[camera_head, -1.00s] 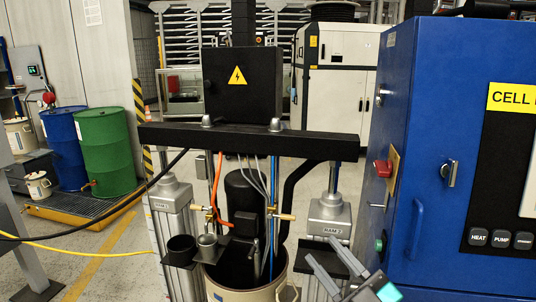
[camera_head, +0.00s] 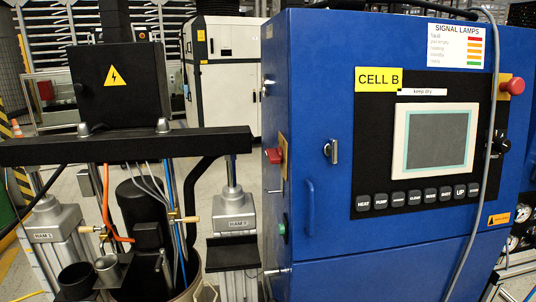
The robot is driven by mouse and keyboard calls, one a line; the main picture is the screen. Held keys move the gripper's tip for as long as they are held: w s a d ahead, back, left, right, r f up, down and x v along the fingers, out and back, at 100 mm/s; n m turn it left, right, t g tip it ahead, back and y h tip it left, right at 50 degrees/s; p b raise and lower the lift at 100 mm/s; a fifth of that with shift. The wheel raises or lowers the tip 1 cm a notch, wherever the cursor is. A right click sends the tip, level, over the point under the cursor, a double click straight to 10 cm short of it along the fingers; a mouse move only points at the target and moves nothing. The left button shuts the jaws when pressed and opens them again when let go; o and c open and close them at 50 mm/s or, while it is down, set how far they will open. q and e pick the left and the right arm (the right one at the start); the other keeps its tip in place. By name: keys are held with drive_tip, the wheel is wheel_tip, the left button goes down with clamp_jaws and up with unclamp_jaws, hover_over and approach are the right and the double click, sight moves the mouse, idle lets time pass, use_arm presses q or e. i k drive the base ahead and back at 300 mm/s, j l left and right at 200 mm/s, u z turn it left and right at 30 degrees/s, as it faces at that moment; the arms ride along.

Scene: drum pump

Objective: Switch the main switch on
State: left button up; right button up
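The blue control cabinet (camera_head: 340,30) marked CELL B stands in the middle and right. On its narrow left side a red knob (camera_head: 274,155) sits on a yellowish plate; it looks like a main switch, but no label or position can be read. A black rotary knob (camera_head: 500,143) is at the right of the front panel, and a red mushroom button (camera_head: 513,86) on a yellow plate is above it. Neither of my grippers is in view.
A green button (camera_head: 282,225) is low on the cabinet's left side. A blue handle (camera_head: 310,207) and a key lock (camera_head: 331,151) stick out of its front. A grey cable (camera_head: 492,150) hangs before the panel. The drum pump's black crossbeam (camera_head: 120,146) stands close at left.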

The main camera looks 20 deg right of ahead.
sight(275, 155)
drive_tip(key=i+j+z, duration=0.1)
drive_tip(key=z, duration=0.3)
drive_tip(key=j+z, duration=0.35)
drive_tip(key=i+l, duration=0.05)
